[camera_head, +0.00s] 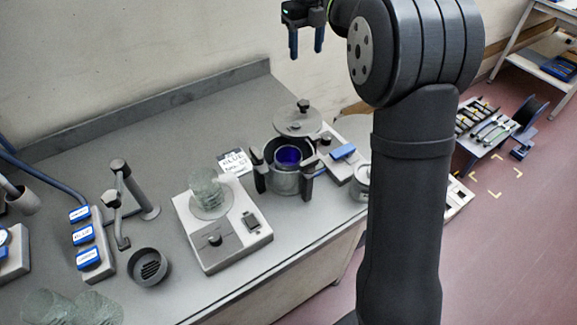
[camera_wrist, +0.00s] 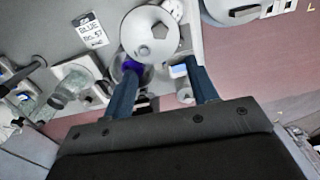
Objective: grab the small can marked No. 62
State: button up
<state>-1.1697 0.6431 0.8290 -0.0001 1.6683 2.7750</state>
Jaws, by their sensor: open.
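No marking "No. 62" can be read in either view. A small grey can (camera_head: 362,182) stands near the bench's right end, partly hidden behind my arm; what seems to be the same can (camera_wrist: 185,95) shows between my fingers in the wrist view. A metal pot (camera_head: 284,181) with blue-violet contents (camera_head: 288,156) stands left of it, its round lid (camera_head: 297,118) raised behind. My gripper (camera_head: 306,55) is open and empty, high above the bench; its two fingers (camera_wrist: 162,78) also show in the wrist view.
A scale (camera_head: 223,238) with a glass beaker, a blue-labelled block (camera_head: 86,238) and a dark round cup (camera_head: 149,267) occupy the left. The rear bench top is clear.

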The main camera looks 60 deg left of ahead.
jog(key=o, duration=0.4)
jog(key=shift+o, duration=0.2)
jog(key=n, duration=3.3)
send_over(288, 161)
jog(key=s+d, duration=0.1)
jog(key=d, duration=0.2)
jog(key=f, duration=2)
jog(key=shift+s+a+f, duration=0.1)
jog(key=shift+s+a, duration=0.05)
jog(key=shift+s, duration=0.05)
jog(key=shift+s+a+f, duration=0.1)
jog(key=shift+f, duration=2.5)
